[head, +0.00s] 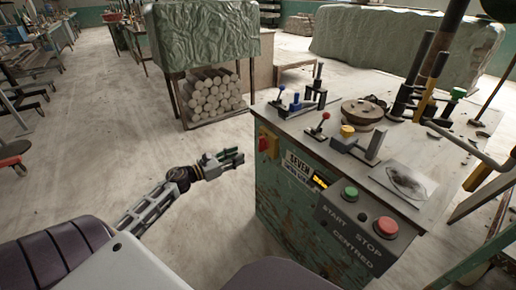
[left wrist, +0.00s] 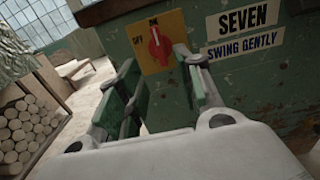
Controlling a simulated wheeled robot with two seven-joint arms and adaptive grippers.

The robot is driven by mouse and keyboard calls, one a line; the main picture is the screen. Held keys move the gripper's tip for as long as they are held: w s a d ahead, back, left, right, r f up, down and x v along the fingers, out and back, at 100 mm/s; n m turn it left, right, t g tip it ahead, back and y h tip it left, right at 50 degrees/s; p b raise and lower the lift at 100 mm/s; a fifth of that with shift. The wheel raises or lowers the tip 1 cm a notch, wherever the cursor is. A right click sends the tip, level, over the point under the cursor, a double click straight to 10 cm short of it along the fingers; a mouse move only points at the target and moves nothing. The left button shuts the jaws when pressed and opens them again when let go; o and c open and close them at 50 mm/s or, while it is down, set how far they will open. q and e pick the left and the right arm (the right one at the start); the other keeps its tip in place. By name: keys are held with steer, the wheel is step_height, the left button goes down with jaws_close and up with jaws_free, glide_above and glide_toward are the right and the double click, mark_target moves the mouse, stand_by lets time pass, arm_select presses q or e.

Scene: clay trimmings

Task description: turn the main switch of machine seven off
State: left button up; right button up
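Machine seven is a worn green cabinet (head: 285,205) with a grey top and a "SEVEN" sign (head: 298,166); the sign also shows in the left wrist view (left wrist: 248,19). Its main switch is a red knob on a yellow plate (head: 267,142), left of the sign. In the left wrist view the red knob (left wrist: 159,46) stands roughly upright, pointing at the upper label, apparently "ON"; "OFF" is at its left. My left gripper (head: 238,156) is open and empty, short of the switch and facing it. Its fingers (left wrist: 160,72) frame the plate from below, apart from it. My right gripper is not in view.
A panel on the cabinet's front carries a green start button (head: 350,193) and a red stop button (head: 387,226). Levers and tools crowd the top. A rack of round logs (head: 211,95) stands behind at the left. The floor around my left gripper is clear.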

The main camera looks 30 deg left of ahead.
mark_target(259, 146)
arm_select(q)
steer(key=shift+b+x, duration=0.45)
steer(key=shift+x, duration=2.3)
steer(key=shift+b+x, duration=0.3)
steer(key=shift+x, duration=2.35)
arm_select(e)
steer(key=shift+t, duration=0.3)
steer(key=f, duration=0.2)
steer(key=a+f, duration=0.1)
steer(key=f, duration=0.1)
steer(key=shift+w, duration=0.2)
arm_select(q)
jaws_close()
